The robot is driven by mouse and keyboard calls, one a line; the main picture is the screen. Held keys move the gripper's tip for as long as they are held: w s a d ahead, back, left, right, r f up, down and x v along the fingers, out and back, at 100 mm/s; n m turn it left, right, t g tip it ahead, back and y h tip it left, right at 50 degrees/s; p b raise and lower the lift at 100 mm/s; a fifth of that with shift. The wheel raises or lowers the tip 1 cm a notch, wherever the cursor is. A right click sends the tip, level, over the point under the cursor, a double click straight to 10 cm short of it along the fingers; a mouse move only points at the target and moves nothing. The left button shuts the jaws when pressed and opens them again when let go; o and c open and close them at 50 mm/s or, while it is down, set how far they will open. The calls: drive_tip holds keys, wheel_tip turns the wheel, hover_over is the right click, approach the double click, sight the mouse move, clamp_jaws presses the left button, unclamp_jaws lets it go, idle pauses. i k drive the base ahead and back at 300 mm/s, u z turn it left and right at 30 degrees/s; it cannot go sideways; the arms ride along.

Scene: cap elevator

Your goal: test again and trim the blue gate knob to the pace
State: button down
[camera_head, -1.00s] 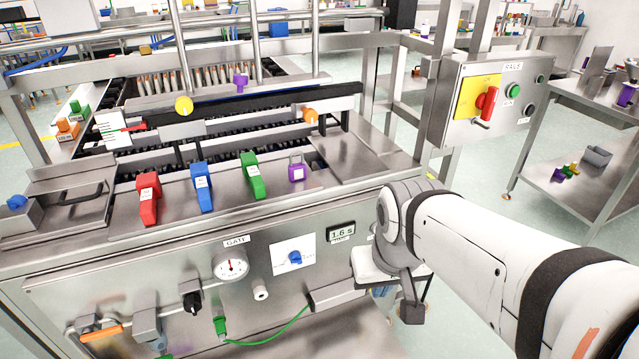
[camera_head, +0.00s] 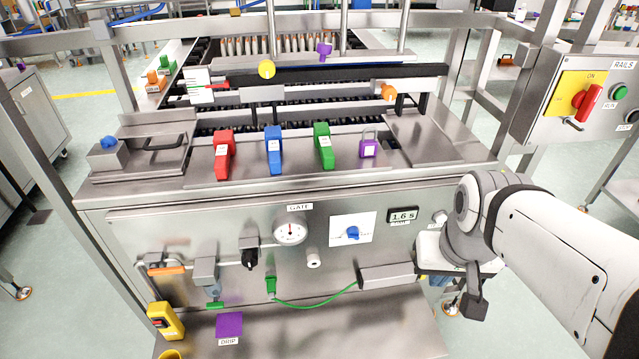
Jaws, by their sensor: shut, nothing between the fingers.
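The blue gate knob (camera_head: 352,233) sits on a white card on the steel front panel (camera_head: 345,275), right of the round gauge (camera_head: 290,231) under the GATE label. A small display (camera_head: 402,215) to the knob's upper right reads 1.6 s. My gripper (camera_head: 474,306) hangs at the end of my arm, right of the knob and lower, apart from it. It is dark, small and shut, with nothing seen in it. Its fingertips are hard to make out. My wrist hides part of the panel's right end.
Red (camera_head: 223,155), blue (camera_head: 274,150) and green (camera_head: 323,146) handles and a purple padlock (camera_head: 369,143) stand on the top deck. A black knob (camera_head: 249,257) and a green plug (camera_head: 271,287) are on the panel. A shelf with a yellow device (camera_head: 165,320) lies below.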

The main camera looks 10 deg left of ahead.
sight(353, 233)
drive_tip(key=z, duration=0.8)
drive_tip(key=k, duration=1.55)
drive_tip(key=u, duration=0.65)
drive_tip(key=i, duration=1)
drive_tip(key=u, duration=0.05)
